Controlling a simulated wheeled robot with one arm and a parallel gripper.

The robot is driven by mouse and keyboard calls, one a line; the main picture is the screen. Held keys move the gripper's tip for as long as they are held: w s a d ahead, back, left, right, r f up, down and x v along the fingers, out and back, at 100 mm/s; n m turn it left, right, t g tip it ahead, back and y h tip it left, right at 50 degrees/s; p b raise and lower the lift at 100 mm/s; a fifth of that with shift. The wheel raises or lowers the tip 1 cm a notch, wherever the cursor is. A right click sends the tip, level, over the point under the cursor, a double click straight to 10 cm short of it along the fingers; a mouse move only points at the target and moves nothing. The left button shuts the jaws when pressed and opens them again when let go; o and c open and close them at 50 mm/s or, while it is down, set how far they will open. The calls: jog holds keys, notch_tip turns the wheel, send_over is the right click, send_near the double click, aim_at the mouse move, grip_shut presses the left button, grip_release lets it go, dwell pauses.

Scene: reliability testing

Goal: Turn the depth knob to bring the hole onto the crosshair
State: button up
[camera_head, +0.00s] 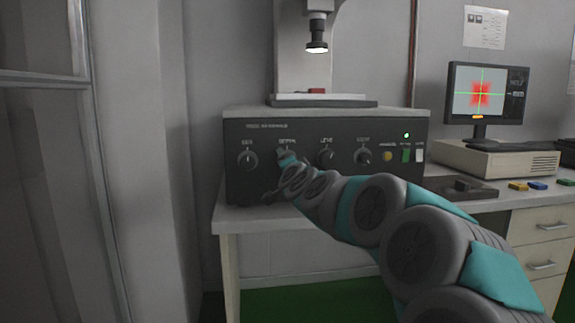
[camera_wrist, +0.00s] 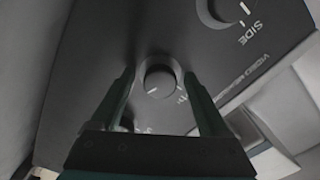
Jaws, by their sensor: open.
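The depth knob (camera_wrist: 152,86) is a dark round knob with a white pointer line, on the black front panel of a control box (camera_head: 310,135). In the wrist view my gripper (camera_wrist: 160,78) is open, with one finger on each side of this knob. I cannot tell whether the fingers touch it. In the head view my gripper (camera_head: 284,166) is at the second knob from the left, mostly hiding it. The monitor (camera_head: 500,112) shows a green crosshair (camera_head: 480,94) over a blurred red patch. I cannot make out the hole distinctly.
The side knob (camera_head: 247,160) is left of the depth knob, with the level knob (camera_head: 326,159) and another knob (camera_head: 364,157) to the right. A green-lit switch (camera_head: 406,154) is farther right. A lamp-like head (camera_head: 316,47) hangs above the box. My arm crosses the table front.

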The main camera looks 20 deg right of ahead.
jog(key=v, duration=0.7)
jog(key=shift+s, duration=0.35)
jog(key=shift+a+r, duration=0.1)
